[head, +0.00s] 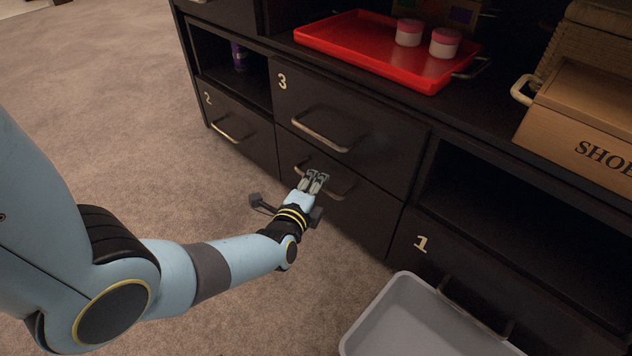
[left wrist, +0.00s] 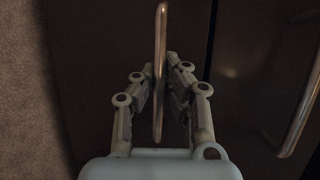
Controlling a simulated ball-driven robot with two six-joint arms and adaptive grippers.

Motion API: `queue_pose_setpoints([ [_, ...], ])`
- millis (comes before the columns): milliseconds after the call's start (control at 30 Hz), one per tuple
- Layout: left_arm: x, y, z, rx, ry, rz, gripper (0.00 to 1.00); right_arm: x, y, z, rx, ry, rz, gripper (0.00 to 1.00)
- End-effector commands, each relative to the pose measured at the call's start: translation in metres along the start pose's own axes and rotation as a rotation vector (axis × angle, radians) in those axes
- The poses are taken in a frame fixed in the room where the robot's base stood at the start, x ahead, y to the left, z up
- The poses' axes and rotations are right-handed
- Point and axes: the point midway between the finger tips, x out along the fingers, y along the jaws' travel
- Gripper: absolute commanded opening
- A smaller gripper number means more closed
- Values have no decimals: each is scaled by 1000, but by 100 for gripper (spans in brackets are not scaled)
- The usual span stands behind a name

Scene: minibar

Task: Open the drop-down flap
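A dark cabinet front (head: 345,215) below the drawer marked 3 is closed and has a metal bar handle (head: 340,194). I cannot tell for sure that this front is the drop-down flap. My left gripper (head: 315,178) is at this handle in the head view. In the left wrist view, the handle (left wrist: 160,60) runs between the two fingers of my left gripper (left wrist: 163,70). The fingers are apart, with small gaps to the bar, so they are around it rather than clamped on it. My right gripper is not in view.
Drawer 3 (head: 375,140) and front 2 (head: 230,125) are closed, each with a bar handle. A red tray (head: 345,42) with two jars is above. A grey bin (head: 400,320) stands by front 1 (head: 455,262). The carpet (head: 120,110) at left is clear.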

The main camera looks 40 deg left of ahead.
Motion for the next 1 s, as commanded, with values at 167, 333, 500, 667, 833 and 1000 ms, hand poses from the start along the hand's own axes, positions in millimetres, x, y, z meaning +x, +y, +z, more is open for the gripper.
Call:
queue_pose_setpoints([
  [167,-1,2,0,-1,0,4,0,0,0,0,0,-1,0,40],
  [333,-2,2,0,-2,0,5,0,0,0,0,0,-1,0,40],
  [500,-10,7,4,-3,0,6,0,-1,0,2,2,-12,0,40],
  [667,-23,16,9,-2,0,8,0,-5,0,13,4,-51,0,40],
  [833,-41,32,16,-2,0,8,0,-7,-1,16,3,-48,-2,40],
  [1000,-56,49,22,-1,0,8,0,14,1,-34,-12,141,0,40],
])
